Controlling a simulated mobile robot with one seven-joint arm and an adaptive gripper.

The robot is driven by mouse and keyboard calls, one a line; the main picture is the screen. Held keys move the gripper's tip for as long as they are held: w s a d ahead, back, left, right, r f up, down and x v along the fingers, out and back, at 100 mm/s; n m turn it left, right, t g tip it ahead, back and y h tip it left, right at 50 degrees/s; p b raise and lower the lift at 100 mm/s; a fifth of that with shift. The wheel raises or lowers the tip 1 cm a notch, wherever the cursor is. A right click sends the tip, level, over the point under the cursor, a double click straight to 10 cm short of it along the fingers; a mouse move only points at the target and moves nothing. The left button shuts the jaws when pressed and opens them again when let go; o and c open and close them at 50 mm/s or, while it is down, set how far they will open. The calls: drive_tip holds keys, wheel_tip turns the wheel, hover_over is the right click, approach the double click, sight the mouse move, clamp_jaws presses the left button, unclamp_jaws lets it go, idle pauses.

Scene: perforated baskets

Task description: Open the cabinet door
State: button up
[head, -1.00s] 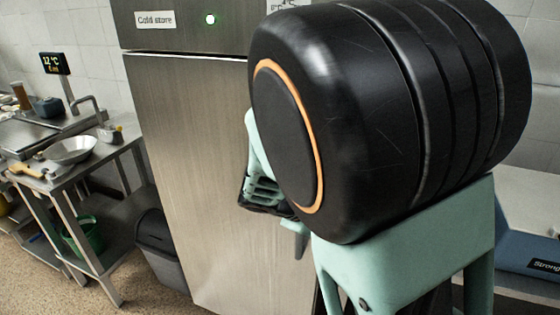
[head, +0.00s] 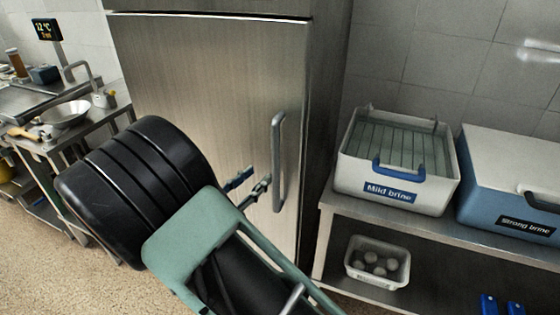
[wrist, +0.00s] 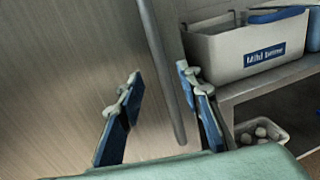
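The cabinet door (head: 200,80) is a tall brushed-steel panel and stands shut in the head view. Its vertical bar handle (head: 279,160) is near the door's right edge. My gripper (head: 251,184) is open and empty, with its blue-backed fingers just left of the handle's lower half. In the wrist view, the handle (wrist: 163,70) runs down between the two spread fingers of my gripper (wrist: 160,85). I see no finger closed on it. How far the fingertips are from the bar in depth is hard to tell.
On the right, a steel shelf (head: 330,204) holds a white "Mild brine" box (head: 350,185) and a blue "Strong brine" box (head: 490,200). A small tray (head: 400,278) sits below. A steel table with a pan (head: 66,116) stands left. Open floor lies at lower left.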

sight(273, 162)
drive_tip(key=x, duration=0.9)
drive_tip(key=shift+w+d+p, duration=0.2)
drive_tip(key=shift+p, duration=0.2)
drive_tip(key=shift+c, duration=0.2)
clamp_jaws()
